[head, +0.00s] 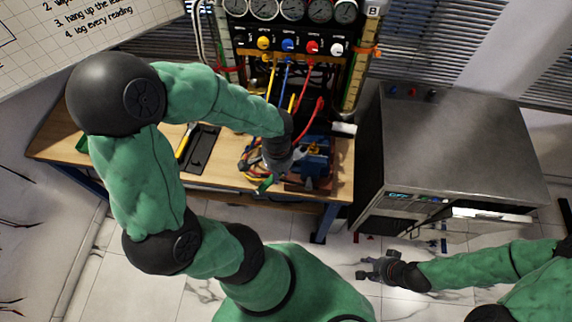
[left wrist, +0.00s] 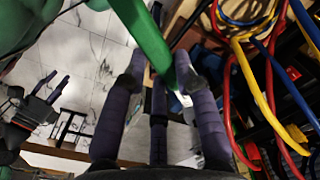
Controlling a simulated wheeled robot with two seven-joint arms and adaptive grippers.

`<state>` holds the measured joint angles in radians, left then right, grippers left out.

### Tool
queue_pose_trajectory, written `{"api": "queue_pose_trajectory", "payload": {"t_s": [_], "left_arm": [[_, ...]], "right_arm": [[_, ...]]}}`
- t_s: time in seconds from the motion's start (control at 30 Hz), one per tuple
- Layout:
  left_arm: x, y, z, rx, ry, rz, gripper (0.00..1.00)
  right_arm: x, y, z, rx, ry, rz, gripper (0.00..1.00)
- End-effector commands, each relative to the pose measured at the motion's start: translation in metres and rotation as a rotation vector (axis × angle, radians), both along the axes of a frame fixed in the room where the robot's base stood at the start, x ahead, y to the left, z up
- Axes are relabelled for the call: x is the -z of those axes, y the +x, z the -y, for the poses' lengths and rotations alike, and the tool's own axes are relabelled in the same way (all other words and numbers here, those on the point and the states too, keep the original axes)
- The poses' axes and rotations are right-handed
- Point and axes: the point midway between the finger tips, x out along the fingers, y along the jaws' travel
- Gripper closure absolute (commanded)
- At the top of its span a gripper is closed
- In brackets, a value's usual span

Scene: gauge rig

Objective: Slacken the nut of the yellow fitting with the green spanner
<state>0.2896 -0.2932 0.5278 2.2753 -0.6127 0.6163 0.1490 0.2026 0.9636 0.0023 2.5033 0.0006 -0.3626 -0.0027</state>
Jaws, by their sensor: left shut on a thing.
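The green spanner (left wrist: 150,38) is held in my left gripper (left wrist: 160,75), whose fingers are shut on it. In the head view, part of the spanner (head: 265,185) shows just below my left gripper (head: 278,165), over the bench's front right part. The yellow fitting (head: 313,149) shows small at the blue vise (head: 314,166), just right of my left gripper. Its nut is too small to make out. I cannot tell whether the spanner touches the fitting. My right gripper (head: 373,270) is open and empty, low over the floor; it also shows in the left wrist view (left wrist: 50,88).
Coloured hoses (left wrist: 265,80) hang and coil close beside my left gripper. A gauge panel (head: 290,42) stands behind the bench (head: 225,172). A black tray (head: 203,145) lies on the bench. A grey metal cabinet (head: 450,140) stands right of the bench.

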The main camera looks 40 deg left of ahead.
Motion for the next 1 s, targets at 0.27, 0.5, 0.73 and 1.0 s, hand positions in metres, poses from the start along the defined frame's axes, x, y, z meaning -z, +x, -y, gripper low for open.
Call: {"api": "queue_pose_trajectory", "payload": {"t_s": [0.27, 0.5, 0.73, 1.0], "left_arm": [[0.001, 0.001, 0.000, 0.000, 0.000, 0.001, 1.00], [0.012, 0.005, 0.001, 0.001, 0.000, 0.000, 1.00], [0.025, 0.011, 0.001, 0.000, 0.000, 0.001, 1.00], [0.036, 0.016, 0.002, 0.000, 0.000, 0.001, 1.00]], "right_arm": [[0.001, -0.001, 0.000, 0.000, 0.000, -0.001, 0.60], [0.012, 0.000, 0.000, 0.000, 0.000, -0.001, 0.60], [0.025, 0.000, 0.000, 0.000, 0.000, -0.001, 0.60], [0.036, 0.000, 0.000, 0.000, 0.000, 0.000, 0.60]]}}
